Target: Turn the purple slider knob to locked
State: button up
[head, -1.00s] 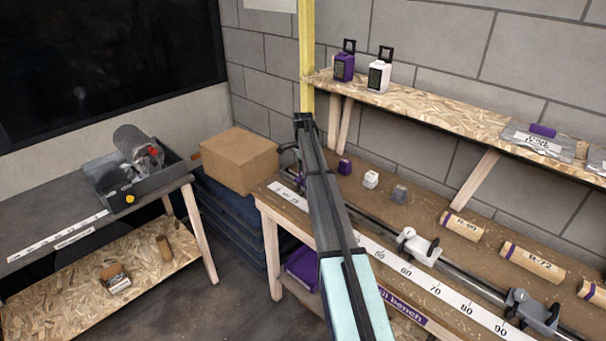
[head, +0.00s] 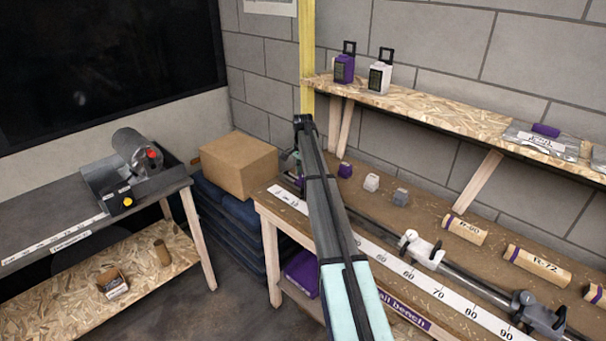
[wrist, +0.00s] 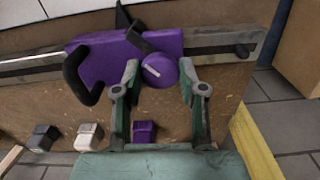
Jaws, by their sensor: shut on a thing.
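The purple slider (wrist: 115,60) sits on the metal rail in the wrist view, with a black curved handle at its left. Its round purple knob (wrist: 158,70) carries a short pale mark, tilted in the picture. My gripper (wrist: 160,78) is shut on the knob, one fingertip on each side. In the head view my own arm hides most of the slider and the gripper. I cannot read any locked or unlocked label.
Purple, white and grey blocks (head: 371,183) stand on the bench behind the rail. A white slider (head: 418,246) and a grey slider (head: 538,314) sit farther along it. A cardboard box (head: 240,165) is left of the bench; the shelf (head: 440,112) is above.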

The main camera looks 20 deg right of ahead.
jog(key=o, duration=1.1)
jog(key=shift+o, duration=0.2)
notch_tip(320, 180, up, 12)
